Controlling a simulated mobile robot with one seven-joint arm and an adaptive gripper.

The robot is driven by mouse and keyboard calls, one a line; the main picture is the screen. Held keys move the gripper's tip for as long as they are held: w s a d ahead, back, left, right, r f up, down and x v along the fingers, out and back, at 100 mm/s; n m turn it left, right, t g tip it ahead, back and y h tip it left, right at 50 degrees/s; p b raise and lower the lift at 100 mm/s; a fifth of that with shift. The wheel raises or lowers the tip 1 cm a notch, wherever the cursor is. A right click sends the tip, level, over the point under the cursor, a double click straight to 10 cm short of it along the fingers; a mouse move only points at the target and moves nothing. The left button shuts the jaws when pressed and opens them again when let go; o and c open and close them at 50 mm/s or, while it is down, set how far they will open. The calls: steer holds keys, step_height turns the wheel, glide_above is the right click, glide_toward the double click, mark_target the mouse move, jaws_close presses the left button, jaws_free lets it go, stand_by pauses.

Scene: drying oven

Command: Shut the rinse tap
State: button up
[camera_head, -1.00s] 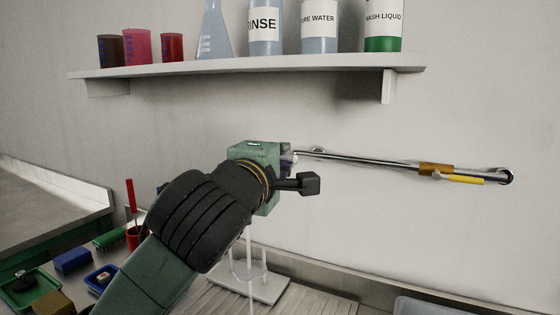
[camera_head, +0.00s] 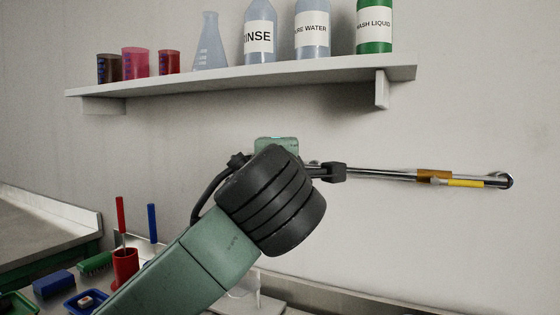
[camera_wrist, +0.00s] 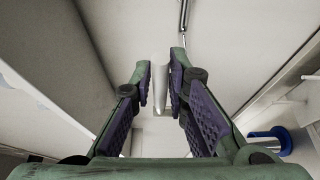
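The rinse tap shows in the head view as a thin chrome pipe (camera_head: 385,174) along the wall, with a brass-coloured body (camera_head: 434,176) and a yellow lever (camera_head: 465,183) near its right end. The lever lies roughly along the pipe. My gripper is mostly hidden behind my black wrist in the head view, left of the lever and apart from it. In the wrist view my gripper (camera_wrist: 162,72) has its fingers spread, with a pale cylinder (camera_wrist: 160,88) showing between the tips. I cannot tell what the cylinder is or whether the fingers touch it. A chrome rod (camera_wrist: 184,14) shows above.
A wall shelf (camera_head: 240,77) above holds beakers, a flask (camera_head: 210,45) and labelled bottles, including RINSE (camera_head: 260,35). A red cup (camera_head: 125,265) with pens and small trays stand at lower left. The wall around the lever is clear.

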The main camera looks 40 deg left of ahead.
steer(key=shift+o, duration=1.3)
steer(key=v, duration=0.7)
steer(key=shift+s+d, duration=0.2)
steer(key=shift+s, duration=0.05)
